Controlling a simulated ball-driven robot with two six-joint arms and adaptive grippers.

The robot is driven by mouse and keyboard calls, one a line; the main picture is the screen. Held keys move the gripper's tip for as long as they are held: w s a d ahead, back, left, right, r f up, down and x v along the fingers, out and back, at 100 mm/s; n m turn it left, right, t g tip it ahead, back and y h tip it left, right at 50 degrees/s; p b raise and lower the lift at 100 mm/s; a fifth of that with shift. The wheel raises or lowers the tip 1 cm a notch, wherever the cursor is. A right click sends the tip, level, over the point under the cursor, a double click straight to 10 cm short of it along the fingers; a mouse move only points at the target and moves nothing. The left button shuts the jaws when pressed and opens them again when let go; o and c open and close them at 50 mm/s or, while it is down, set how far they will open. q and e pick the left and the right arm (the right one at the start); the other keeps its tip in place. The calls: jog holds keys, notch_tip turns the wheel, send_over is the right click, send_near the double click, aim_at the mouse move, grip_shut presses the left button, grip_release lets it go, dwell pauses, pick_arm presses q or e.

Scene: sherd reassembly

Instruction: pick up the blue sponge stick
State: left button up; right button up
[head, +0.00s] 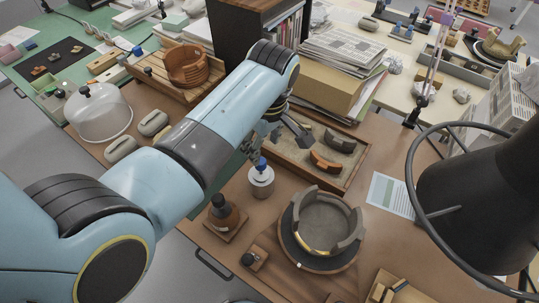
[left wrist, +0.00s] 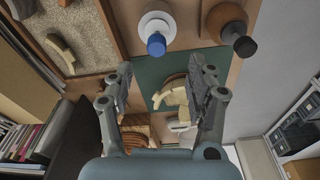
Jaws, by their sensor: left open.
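I cannot make out the blue sponge stick for certain. A small wooden tray (head: 405,289) at the bottom edge of the head view holds thin stick-like items, one dark bluish (head: 378,292), cut off by the frame. My right gripper is not in view.
A white bottle with a blue cap (head: 261,178) and a brown bottle (head: 222,211) stand near the gripper. A partly rebuilt bowl (head: 324,222) sits on a round stand. A black lamp (head: 470,200) blocks the right. Books and paper stacks (head: 345,47) rise behind.

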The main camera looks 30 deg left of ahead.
aim_at(261, 162)
pick_arm(q)
jog(key=f, duration=0.2)
jog(key=shift+w+a+f, duration=0.15)
jog(key=shift+w+f, duration=0.1)
jog(key=shift+f, duration=0.05)
jog(key=shift+s+a+f+b, duration=0.1)
jog(key=shift+a+f+b, duration=0.1)
jog(key=shift+f+b, duration=0.9)
jog(key=shift+f, duration=0.3)
jog(key=f+b, duration=0.1)
jog(key=b, duration=0.1)
jog(key=f+b, duration=0.1)
jog(key=f, duration=0.1)
jog(key=f+b, duration=0.1)
jog(key=b, duration=0.1)
jog(key=shift+w+a+f+b, duration=0.35)
jog(key=shift+a, duration=0.05)
jog(key=shift+f+b, duration=0.25)
jog(key=shift+b, duration=0.05)
jog(key=shift+r, duration=0.1)
jog(key=shift+c, duration=0.8)
jog(key=c, duration=0.8)
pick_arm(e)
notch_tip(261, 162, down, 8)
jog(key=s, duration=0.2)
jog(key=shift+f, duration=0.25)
